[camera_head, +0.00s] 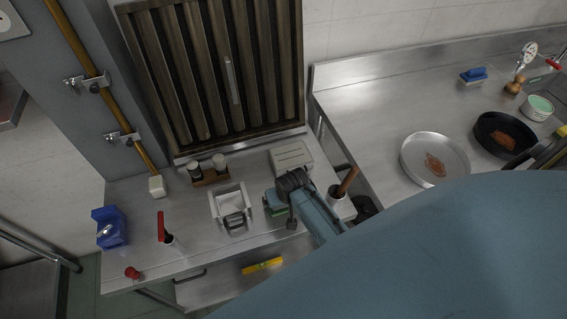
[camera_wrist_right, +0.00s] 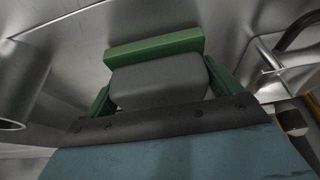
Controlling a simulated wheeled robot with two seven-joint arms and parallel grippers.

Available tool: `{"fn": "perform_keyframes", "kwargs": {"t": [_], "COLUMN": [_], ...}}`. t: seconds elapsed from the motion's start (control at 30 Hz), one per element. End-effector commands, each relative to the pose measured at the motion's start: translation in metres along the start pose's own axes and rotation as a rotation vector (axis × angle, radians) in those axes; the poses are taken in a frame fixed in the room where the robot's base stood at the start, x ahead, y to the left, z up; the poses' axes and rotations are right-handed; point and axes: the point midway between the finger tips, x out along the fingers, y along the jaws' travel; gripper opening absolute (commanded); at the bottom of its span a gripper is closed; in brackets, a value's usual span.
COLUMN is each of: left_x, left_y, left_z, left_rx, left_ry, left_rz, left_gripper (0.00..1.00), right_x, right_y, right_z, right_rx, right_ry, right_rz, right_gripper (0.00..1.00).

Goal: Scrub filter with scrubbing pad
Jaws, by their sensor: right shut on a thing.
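The filter (camera_head: 205,70) is a large dark, slatted panel with brown-stained ribs and a pale upright handle. It stands upright against the wall behind the left counter. My right gripper (camera_head: 277,208) is over this counter, in front of the filter and apart from it. It is shut on the scrubbing pad (camera_wrist_right: 155,47), which shows in the right wrist view as a green slab on a grey block. The block sits between my fingers. In the head view the pad is small and partly hidden by my wrist. My left gripper is not in view.
On the left counter (camera_head: 135,255) are a white square container (camera_head: 215,208), a pale box (camera_head: 291,156), two shakers (camera_head: 207,170) and a blue box (camera_head: 109,226). A pot with a brown handle (camera_head: 341,192) is right of my wrist. Pans (camera_head: 410,160) stand on the right counter.

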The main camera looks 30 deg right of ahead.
Motion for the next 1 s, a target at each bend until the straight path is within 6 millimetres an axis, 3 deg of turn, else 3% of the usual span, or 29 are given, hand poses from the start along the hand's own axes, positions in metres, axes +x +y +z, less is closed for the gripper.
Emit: {"fn": "perform_keyframes", "kwargs": {"t": [0.17, 0.2, 0.27, 0.53, 0.67, 1.0], "left_x": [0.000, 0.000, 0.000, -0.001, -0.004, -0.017], "left_y": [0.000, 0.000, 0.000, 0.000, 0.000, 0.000], "left_z": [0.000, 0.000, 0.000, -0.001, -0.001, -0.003], "left_rx": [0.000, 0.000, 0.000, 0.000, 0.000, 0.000], "left_ry": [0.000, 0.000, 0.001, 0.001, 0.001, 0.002], "left_rz": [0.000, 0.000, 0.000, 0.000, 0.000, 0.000], "left_gripper": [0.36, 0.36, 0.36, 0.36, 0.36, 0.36], "right_x": [-0.001, -0.001, -0.001, -0.002, -0.012, -0.073], "right_y": [0.000, 0.000, 0.000, 0.000, 0.000, 0.000], "right_z": [0.000, 0.000, 0.000, 0.000, 0.000, -0.001], "right_rx": [0.000, 0.000, 0.000, 0.000, 0.000, 0.001], "right_ry": [0.001, 0.001, 0.001, 0.000, 0.001, 0.003], "right_rz": [0.000, 0.000, 0.000, 0.000, 0.000, -0.001], "right_gripper": [0.65, 0.93, 1.00, 1.00, 1.00, 1.00]}}
